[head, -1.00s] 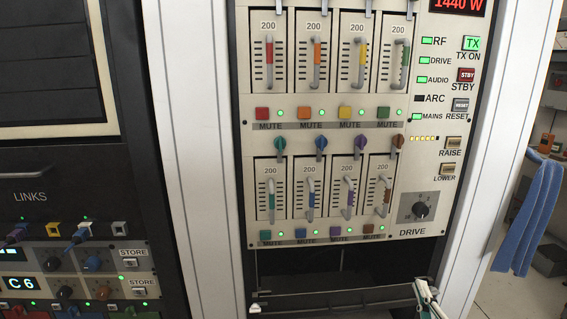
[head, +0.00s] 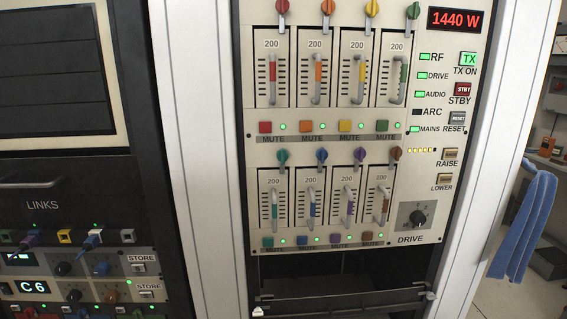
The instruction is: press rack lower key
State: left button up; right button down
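The lower key (head: 444,179) is a small tan key in a dark frame on the right side of the cream rack panel (head: 402,170), with the label LOWER under it. The similar raise key (head: 450,153) sits just above it. A row of small yellow lamps (head: 421,150) is lit to the left of the raise key. The red display (head: 458,19) reads 1440 W. Nothing touches or covers the lower key. Neither of my grippers can be made out in this view.
The drive knob (head: 418,218) is below and left of the lower key. Faders and mute buttons fill the panel's left. A dark drawer (head: 340,303) is below. A white rack post (head: 487,160) and a hanging blue cloth (head: 524,225) are to the right.

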pick_arm(q)
jog(key=shift+w+r, duration=0.1)
jog(key=shift+r, duration=0.2)
jog(key=shift+f, duration=0.15)
pick_arm(e)
jog(key=shift+w+d+r, duration=0.1)
dwell(1.0)
